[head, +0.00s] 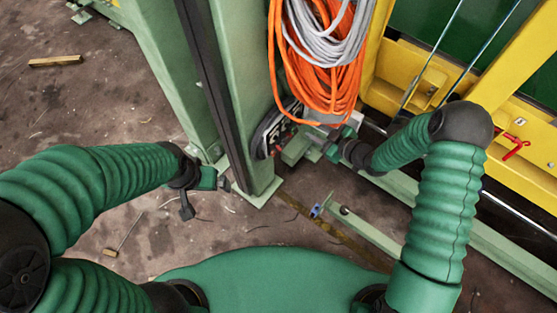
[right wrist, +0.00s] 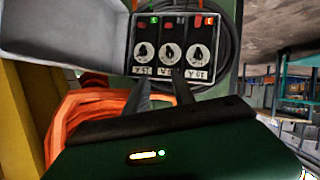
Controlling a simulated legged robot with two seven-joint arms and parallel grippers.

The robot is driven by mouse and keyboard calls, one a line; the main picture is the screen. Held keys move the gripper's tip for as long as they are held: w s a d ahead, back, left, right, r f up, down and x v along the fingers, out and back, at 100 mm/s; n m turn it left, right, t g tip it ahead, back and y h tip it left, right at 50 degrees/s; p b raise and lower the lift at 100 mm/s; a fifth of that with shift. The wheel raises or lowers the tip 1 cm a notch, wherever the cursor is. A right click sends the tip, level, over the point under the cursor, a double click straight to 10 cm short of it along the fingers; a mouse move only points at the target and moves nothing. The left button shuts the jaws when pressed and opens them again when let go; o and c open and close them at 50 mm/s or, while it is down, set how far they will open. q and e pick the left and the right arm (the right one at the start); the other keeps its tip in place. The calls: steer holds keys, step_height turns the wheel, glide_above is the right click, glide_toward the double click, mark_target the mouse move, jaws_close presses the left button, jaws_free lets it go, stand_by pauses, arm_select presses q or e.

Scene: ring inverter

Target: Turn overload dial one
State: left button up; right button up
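An open overload box (right wrist: 172,45) with three white round dials shows in the right wrist view: a left dial (right wrist: 144,53), a middle dial (right wrist: 170,54) and a right dial (right wrist: 198,55). I cannot tell which is dial one. In the head view the box (head: 268,134) is on the green post, seen edge-on. My right gripper (right wrist: 163,84) has its two dark fingers apart just below the left and middle dials, with nothing between them; contact is unclear. In the head view it (head: 312,137) is beside the box. My left gripper (head: 207,190) hangs left of the post; its fingers are unclear.
An orange cable coil (head: 318,72) and a grey cable coil (head: 330,30) hang above the right gripper. The green post (head: 240,90) stands between my arms. A yellow frame (head: 515,150) is at right. The box's grey lid (right wrist: 65,32) is open at left.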

mark_target(279, 140)
steer(key=s+a+f+n+t+y+b, duration=0.1)
steer(key=s+a+f+n+y+b, duration=0.25)
steer(key=a+f+y+b, duration=0.35)
steer(key=shift+m+h, duration=0.35)
steer(key=shift+h, duration=0.05)
steer(key=x, duration=0.5)
steer(key=shift+w+f, duration=0.35)
steer(key=shift+w, duration=0.15)
arm_select(q)
steer(key=s+x, duration=0.2)
steer(key=x, duration=0.7)
steer(key=shift+a+f+p, duration=0.25)
steer(key=shift+f+p, duration=0.05)
steer(key=shift+f, duration=0.2)
arm_select(e)
steer(key=shift+d, duration=0.1)
jaws_close()
